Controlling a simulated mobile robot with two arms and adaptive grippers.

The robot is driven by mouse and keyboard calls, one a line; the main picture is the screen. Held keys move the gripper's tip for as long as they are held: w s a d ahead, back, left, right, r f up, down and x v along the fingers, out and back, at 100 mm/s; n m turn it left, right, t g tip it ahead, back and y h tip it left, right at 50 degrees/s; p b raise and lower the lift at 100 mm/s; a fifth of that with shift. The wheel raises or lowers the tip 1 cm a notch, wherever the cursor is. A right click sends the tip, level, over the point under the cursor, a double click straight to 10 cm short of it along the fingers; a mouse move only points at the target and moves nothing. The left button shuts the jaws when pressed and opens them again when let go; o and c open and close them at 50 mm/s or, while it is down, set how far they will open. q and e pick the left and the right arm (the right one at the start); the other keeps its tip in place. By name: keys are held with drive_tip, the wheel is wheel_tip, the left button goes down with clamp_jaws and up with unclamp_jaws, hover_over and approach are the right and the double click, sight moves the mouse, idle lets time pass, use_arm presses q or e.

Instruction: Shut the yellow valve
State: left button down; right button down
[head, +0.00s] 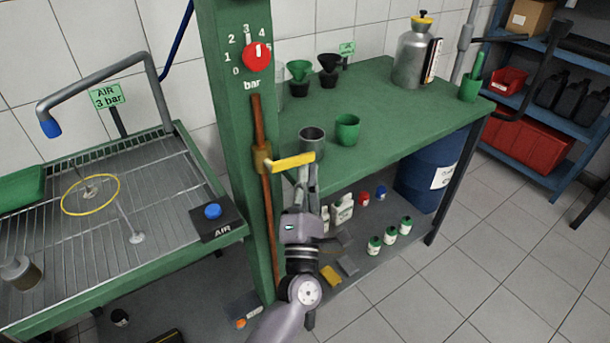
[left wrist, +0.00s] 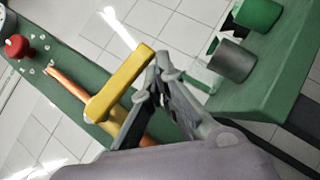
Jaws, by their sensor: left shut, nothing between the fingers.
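The yellow valve handle (head: 290,161) sticks out to the right from a brass body (head: 262,158) on the vertical copper pipe (head: 257,120). The pipe runs along a green post (head: 228,120). The handle lies across the pipe. It also shows in the left wrist view (left wrist: 121,84). My left gripper (head: 312,161) is shut and empty, with its fingertips by the handle's free end. In the left wrist view the fingertips (left wrist: 163,66) are close beside that end. I cannot tell whether they touch it. My right gripper is in neither view.
A red knob (head: 257,57) with a bar scale sits on the post above the valve. A green bench (head: 400,115) with a grey cup (head: 312,142) and a green cup (head: 347,129) stands just right. A wash tray (head: 150,185) stands left.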

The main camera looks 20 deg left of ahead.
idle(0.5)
use_arm(q)
drive_tip(key=v, duration=1.2)
drive_tip(key=shift+f, duration=0.1)
